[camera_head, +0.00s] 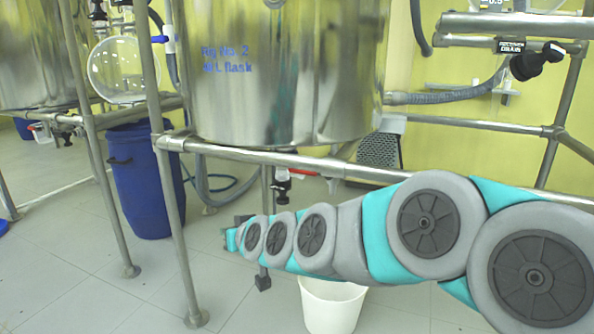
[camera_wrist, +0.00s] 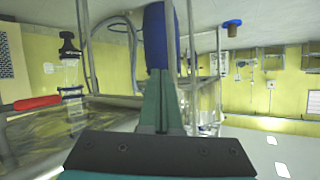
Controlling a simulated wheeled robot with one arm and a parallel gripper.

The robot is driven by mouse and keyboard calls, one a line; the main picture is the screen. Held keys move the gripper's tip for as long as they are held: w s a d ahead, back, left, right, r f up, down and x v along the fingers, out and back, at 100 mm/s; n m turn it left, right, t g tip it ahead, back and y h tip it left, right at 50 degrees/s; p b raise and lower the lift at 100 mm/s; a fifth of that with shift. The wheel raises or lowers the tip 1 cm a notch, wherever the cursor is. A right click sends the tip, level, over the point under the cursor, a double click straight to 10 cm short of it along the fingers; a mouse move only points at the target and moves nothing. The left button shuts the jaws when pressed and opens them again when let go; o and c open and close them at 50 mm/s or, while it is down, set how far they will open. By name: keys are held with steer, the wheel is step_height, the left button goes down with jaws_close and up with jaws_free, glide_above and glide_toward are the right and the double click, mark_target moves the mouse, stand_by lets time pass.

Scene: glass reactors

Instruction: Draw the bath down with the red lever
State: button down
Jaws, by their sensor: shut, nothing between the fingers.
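The red lever (camera_head: 302,172) sits on a drain valve under the large steel bath vessel (camera_head: 285,70) in the head view. In the wrist view the red lever (camera_wrist: 36,103) lies at the left edge, beside a clear and black valve body (camera_wrist: 70,88). My gripper (camera_head: 232,238) is at the left end of my arm in the head view, below and left of the lever. In the wrist view my gripper (camera_wrist: 164,75) is shut, with its green fingers together and nothing between them. It is apart from the lever.
A white bucket (camera_head: 332,308) stands on the floor below the valve, partly behind my arm. A blue barrel (camera_head: 145,180) stands to the left. Steel frame rails (camera_head: 260,155) and legs surround the vessel. Tiled floor is clear at the lower left.

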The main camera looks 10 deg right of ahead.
steer(key=w+r+m+t, duration=0.1)
steer(key=w+r+t, duration=0.2)
steer(key=w, duration=0.3)
steer(key=w+d+r+m+t+h+b, duration=0.1)
steer(key=w+d+r+m+t+h, duration=0.1)
steer(key=w+d+m+h, duration=0.6)
steer(key=w+d+t+h, duration=0.1)
steer(key=w+d+h, duration=0.6)
steer(key=d+h, duration=0.1)
steer(key=shift+d+m+b, duration=0.3)
steer(key=shift+d, duration=0.6)
steer(key=shift+p, duration=0.5)
